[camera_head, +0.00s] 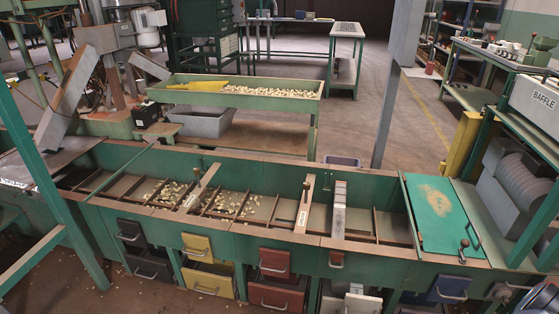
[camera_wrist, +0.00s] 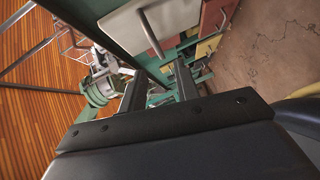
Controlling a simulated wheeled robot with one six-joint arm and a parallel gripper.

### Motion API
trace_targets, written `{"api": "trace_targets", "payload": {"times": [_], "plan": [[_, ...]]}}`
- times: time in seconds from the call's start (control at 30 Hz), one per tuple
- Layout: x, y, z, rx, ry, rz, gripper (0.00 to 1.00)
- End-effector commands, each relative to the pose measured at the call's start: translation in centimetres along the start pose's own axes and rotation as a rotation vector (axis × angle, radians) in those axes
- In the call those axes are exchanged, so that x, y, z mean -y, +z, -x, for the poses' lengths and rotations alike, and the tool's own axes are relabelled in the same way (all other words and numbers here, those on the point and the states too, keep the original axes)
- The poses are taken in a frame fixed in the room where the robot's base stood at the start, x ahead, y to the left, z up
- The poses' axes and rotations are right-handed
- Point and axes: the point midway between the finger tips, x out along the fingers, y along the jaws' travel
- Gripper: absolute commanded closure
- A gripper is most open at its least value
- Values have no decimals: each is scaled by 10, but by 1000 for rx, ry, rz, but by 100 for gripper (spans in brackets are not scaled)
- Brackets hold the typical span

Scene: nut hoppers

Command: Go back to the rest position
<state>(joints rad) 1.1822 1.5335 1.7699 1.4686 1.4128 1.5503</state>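My gripper (camera_wrist: 160,72) shows in the wrist view as two dark fingers, set apart with a gap between them. Nothing is held in it. Beyond the fingers are a green frame post, a white drawer front (camera_wrist: 150,22) and red and yellow drawer fronts, tilted in the picture. The fingers look apart from these, but the exact distance cannot be told. My gripper and arm do not show in the head view.
A long green hopper bench (camera_head: 285,240) with nuts in its compartments crosses the head view. Coloured drawers (camera_head: 274,262) sit below it. A green nut tray (camera_head: 240,88) stands behind. A baffle machine (camera_head: 535,98) is at right. Open floor (camera_head: 425,115) lies at the back right.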

Motion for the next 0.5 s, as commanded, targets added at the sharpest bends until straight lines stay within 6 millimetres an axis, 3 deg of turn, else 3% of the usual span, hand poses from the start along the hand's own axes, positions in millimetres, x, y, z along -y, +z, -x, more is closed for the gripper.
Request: {"api": "trace_targets", "payload": {"times": [0.5], "plan": [[1,0,-67,-5,0,3,70]]}}
